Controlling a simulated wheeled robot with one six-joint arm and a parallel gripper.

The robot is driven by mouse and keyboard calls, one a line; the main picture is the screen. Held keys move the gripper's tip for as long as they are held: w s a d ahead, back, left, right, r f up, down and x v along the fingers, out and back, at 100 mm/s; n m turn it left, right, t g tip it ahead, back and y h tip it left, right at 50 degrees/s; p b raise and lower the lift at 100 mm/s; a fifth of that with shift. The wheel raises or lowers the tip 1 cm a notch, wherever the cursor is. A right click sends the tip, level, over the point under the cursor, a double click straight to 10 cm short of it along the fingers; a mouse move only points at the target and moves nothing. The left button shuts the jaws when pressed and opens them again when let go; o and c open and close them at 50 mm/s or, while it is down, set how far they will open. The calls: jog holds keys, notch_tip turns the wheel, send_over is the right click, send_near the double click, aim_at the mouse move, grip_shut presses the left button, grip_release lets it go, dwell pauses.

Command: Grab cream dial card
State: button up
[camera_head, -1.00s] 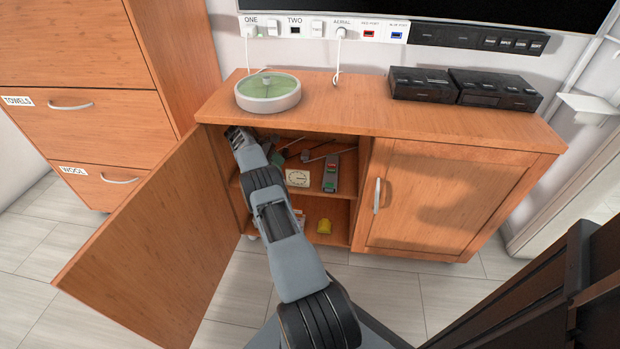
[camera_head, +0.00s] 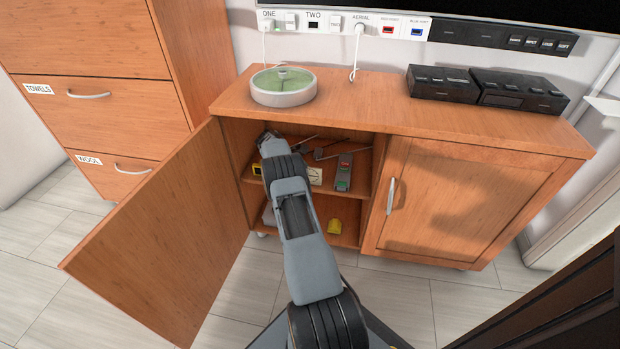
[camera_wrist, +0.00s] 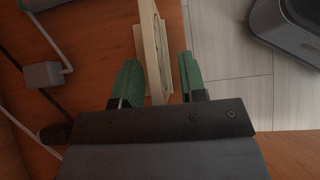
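The cream dial card (camera_head: 315,176) stands on the upper shelf of the open cabinet, partly hidden by my arm in the head view. In the wrist view the card (camera_wrist: 150,45) shows nearly edge-on, with part of its dial visible. My gripper (camera_wrist: 160,82) is open, with one green-padded finger on each side of the card's near end. Gaps show between the card and both fingers. In the head view my fingers are hidden behind the arm inside the cabinet.
The cabinet's left door (camera_head: 165,235) stands open beside my arm; its right door (camera_head: 440,200) is shut. A grey strip with coloured buttons (camera_head: 343,173) lies right of the card. A grey block (camera_wrist: 44,75) with a cable is nearby.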

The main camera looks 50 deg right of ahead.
grip_shut()
dwell(0.3)
jog(key=shift+r, duration=0.1)
